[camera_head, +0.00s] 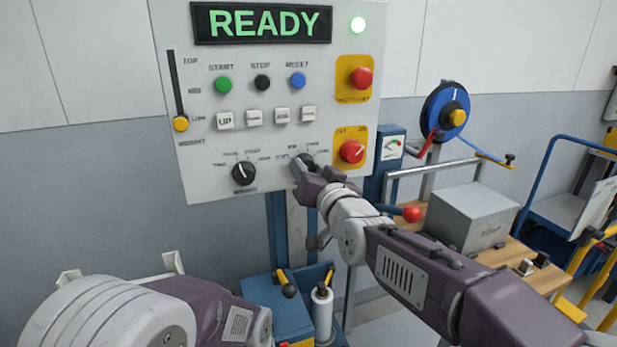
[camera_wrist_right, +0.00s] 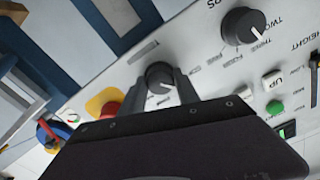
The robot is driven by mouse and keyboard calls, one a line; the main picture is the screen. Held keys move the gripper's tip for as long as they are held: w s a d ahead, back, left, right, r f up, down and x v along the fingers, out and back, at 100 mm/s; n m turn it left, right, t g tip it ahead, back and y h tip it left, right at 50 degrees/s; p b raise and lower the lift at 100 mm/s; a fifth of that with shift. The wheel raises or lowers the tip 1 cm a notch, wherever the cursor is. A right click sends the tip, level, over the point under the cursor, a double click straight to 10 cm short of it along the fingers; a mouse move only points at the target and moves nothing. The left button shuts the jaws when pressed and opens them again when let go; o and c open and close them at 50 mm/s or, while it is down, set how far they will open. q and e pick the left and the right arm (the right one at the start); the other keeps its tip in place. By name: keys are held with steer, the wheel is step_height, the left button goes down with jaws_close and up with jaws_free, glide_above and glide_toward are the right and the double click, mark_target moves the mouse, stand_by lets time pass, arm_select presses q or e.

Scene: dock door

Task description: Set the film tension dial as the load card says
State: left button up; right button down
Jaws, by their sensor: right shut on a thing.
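The control panel (camera_head: 215,178) carries two black dials low down. My right gripper (camera_head: 306,174) is shut on the right-hand dial (camera_head: 305,160), mostly hidden behind it. In the right wrist view, the fingers (camera_wrist_right: 168,98) stand on either side of this dial (camera_wrist_right: 160,73). Its setting and full label are not readable. The left dial (camera_head: 244,173) is free; its white pointer also shows in the right wrist view (camera_wrist_right: 243,26). My left arm shows at the bottom left, but its gripper is out of view. I can make out no readable load card.
Red buttons (camera_head: 352,151) and (camera_head: 361,78) sit right of the dials. A yellow slider knob (camera_head: 181,124) is at the left. A grey box (camera_head: 470,215) stands on a wooden bench at right.

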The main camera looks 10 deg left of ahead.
steer(key=shift+m+b, duration=0.9)
steer(key=shift+m, duration=0.8)
steer(key=c, duration=0.9)
jaws_free()
steer(key=b+v, duration=0.1)
steer(key=v, duration=0.8)
steer(key=shift+f, duration=0.1)
